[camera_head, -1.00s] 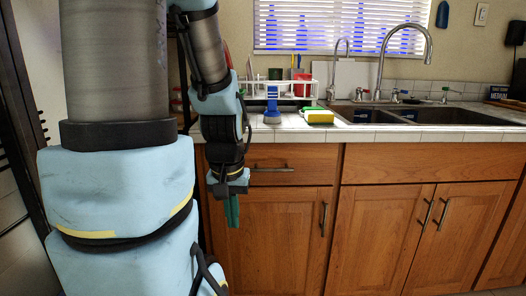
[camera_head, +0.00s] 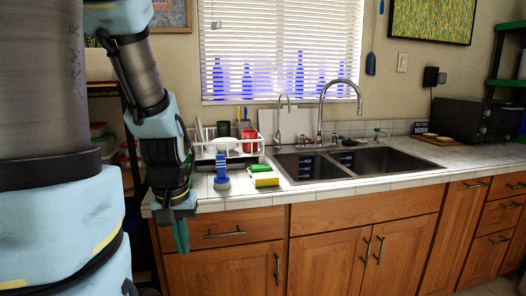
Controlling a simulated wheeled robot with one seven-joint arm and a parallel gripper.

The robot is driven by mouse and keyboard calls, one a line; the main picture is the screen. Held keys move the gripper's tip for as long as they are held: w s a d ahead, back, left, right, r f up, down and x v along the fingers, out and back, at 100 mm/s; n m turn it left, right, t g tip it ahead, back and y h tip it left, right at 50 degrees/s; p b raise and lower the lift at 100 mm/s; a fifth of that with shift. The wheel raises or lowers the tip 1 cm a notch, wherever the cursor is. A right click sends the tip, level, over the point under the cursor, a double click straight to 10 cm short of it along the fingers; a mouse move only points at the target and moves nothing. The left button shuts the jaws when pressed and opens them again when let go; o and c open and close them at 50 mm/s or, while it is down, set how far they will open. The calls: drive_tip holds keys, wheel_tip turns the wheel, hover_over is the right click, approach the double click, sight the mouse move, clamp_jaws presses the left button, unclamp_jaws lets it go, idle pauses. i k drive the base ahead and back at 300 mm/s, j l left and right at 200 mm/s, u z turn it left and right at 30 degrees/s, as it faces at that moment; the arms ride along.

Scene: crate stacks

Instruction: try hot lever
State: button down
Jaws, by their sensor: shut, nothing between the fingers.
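A tall curved chrome faucet (camera_head: 322,105) stands behind the double sink. A small lever with a reddish mark (camera_head: 305,140) is at the left of its base. Another small handle (camera_head: 336,138) is just right of the spout, and a green-tipped one (camera_head: 380,132) is farther right. They are too small to read any label. My gripper (camera_head: 181,236) hangs down with its green fingers shut and empty. It is in front of the left end of the cabinets, below the counter edge, well left of the faucet and apart from it.
The double sink (camera_head: 376,160) is empty-looking. A thinner spout (camera_head: 282,118) stands left of the faucet. A black microwave (camera_head: 462,119) is at the right.

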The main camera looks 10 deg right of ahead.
sight(301, 137)
drive_tip(key=l+u, duration=0.15)
drive_tip(key=l, duration=0.5)
drive_tip(key=l+u, duration=0.2)
drive_tip(key=l, duration=0.5)
drive_tip(key=l+u, duration=0.15)
drive_tip(key=l, duration=0.5)
drive_tip(key=k+l+u, duration=0.2)
drive_tip(key=l, duration=0.45)
drive_tip(key=k+l+u, duration=0.1)
drive_tip(key=l+u, duration=0.2)
drive_tip(key=l, duration=0.25)
